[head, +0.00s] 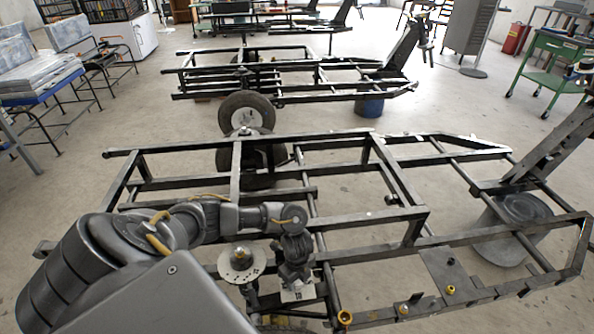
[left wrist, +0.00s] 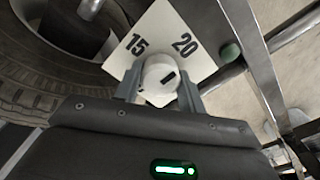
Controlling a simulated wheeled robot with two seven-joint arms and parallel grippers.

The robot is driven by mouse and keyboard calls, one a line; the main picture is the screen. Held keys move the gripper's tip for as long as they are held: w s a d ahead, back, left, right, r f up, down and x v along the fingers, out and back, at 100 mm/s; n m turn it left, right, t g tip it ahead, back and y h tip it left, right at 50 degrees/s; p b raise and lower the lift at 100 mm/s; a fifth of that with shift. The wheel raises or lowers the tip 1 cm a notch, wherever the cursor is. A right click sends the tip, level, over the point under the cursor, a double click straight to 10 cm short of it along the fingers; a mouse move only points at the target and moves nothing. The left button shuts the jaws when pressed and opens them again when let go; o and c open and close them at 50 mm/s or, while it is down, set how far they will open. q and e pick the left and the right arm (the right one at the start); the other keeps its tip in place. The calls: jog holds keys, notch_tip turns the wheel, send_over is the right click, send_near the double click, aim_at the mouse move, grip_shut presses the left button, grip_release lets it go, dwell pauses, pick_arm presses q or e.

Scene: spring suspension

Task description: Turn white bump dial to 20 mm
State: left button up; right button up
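In the head view my left gripper (head: 297,272) points down over a white numbered plate (head: 299,293) at the near frame and hides the dial. My right gripper is not in view.
A black metal frame (head: 415,228) surrounds the work place. A round metal disc with a domed top (head: 241,262) stands left of my gripper. A tyre (head: 246,113) and a grey drum (head: 512,228) are farther off. Bare floor (head: 450,110) lies beyond.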

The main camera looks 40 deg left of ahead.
pick_arm(q)
jog(key=o, duration=0.4)
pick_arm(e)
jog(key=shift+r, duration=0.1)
pick_arm(q)
jog(key=shift+r, duration=0.2)
notch_tip(320, 180, up, 8)
jog(key=p, duration=0.3)
jog(key=shift+f+p, duration=0.2)
jog(key=shift+p, duration=0.1)
jog(key=shift+r+p, duration=0.75)
jog(key=shift+r, duration=0.65)
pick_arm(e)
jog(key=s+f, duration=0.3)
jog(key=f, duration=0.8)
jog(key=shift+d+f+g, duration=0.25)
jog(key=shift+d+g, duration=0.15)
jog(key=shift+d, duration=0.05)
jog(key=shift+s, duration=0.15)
